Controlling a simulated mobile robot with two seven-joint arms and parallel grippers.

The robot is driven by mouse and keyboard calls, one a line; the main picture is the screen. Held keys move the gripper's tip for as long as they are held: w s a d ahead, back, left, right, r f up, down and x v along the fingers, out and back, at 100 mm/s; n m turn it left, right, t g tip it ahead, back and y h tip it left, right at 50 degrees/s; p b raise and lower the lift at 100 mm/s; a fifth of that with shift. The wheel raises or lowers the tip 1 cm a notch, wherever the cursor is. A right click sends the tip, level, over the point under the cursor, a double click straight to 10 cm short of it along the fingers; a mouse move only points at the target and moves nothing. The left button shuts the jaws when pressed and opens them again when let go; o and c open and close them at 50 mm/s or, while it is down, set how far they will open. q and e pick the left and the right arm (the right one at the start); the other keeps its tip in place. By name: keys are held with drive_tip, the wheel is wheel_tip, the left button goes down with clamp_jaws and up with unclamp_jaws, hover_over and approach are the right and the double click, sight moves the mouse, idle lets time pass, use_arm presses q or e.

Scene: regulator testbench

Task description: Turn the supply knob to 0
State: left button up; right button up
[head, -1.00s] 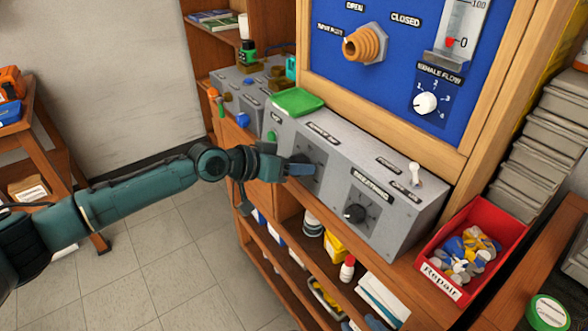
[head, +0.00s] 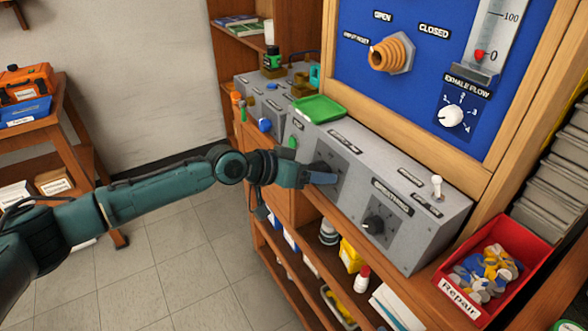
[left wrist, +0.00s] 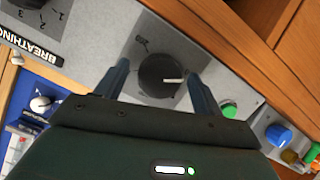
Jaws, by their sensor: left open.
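The grey control box (head: 400,190) stands on the wooden bench. In the left wrist view a black knob (left wrist: 160,75) with a white pointer line sits on a dark dial plate; I take it as the supply knob, though its label is not readable. The pointer lies toward the right of that picture. My left gripper (head: 325,174) reaches the box's left dial plate (head: 332,157) and hides that knob in the head view. In the left wrist view the left gripper (left wrist: 159,83) is open, one finger either side of the knob; contact is unclear. The right gripper is out of view.
A second black knob (head: 373,225), labelled breathing, sits right on the box face. A toggle switch (head: 437,186) and a green tray (head: 318,108) are on top. A red repair bin (head: 490,270) stands at right. Open floor (head: 180,260) lies at lower left.

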use_arm(q)
drive_tip(key=v, duration=1.2)
drive_tip(key=shift+s+a+b, duration=0.2)
drive_tip(key=shift+a+b, duration=0.05)
drive_tip(key=shift+b, duration=0.15)
drive_tip(key=shift+r, duration=0.1)
